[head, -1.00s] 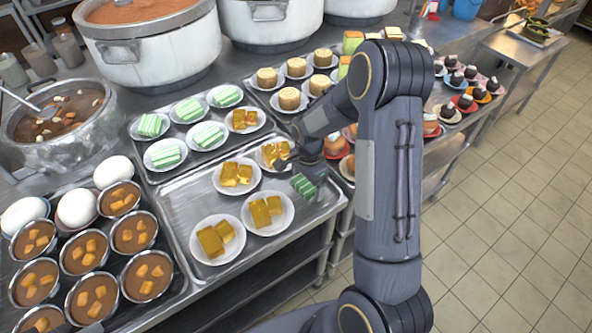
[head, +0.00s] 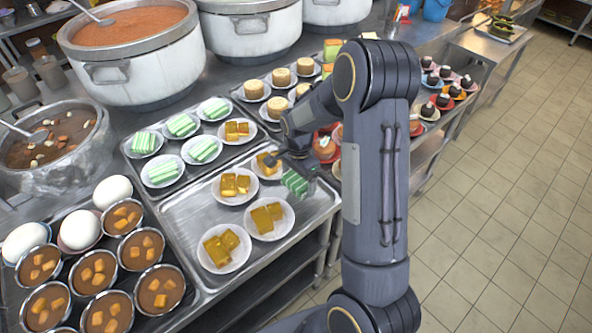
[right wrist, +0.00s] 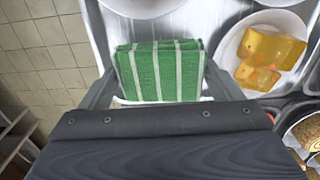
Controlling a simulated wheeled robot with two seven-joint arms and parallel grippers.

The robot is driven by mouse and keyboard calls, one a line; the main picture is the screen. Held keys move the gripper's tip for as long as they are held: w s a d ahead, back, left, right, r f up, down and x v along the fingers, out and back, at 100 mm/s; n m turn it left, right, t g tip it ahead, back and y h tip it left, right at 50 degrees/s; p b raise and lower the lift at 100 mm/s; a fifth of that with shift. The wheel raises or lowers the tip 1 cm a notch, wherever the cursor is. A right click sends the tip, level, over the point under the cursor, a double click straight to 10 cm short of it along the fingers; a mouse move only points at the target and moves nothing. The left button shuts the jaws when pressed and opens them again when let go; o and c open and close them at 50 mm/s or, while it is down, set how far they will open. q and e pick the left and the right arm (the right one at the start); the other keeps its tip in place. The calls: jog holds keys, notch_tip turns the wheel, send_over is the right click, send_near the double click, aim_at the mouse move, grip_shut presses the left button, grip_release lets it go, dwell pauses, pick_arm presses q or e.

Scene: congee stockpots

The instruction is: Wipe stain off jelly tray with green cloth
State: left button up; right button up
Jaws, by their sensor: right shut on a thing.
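The green cloth (right wrist: 160,72) has white stripes and is folded. My right gripper (right wrist: 158,85) is shut on it, with a finger at each side. In the head view the cloth (head: 295,184) hangs below the right gripper (head: 300,165) at the right part of the jelly tray. The jelly tray (head: 205,268) is metal and holds several white plates of amber jelly cubes (head: 221,248). I cannot make out a stain; the cloth and arm cover part of the tray. I cannot tell whether the cloth touches the tray. My left gripper is not in view.
Cups of brown dessert (head: 94,272) and white eggs (head: 113,191) stand left of the jelly tray. Plates of green striped cakes (head: 181,125) sit behind it. Large stockpots (head: 130,50) line the back. The floor (head: 490,230) at right is clear.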

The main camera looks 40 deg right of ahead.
jog(key=shift+r+p, duration=0.45)
jog(key=shift+r, duration=0.55)
jog(key=shift+a, duration=0.1)
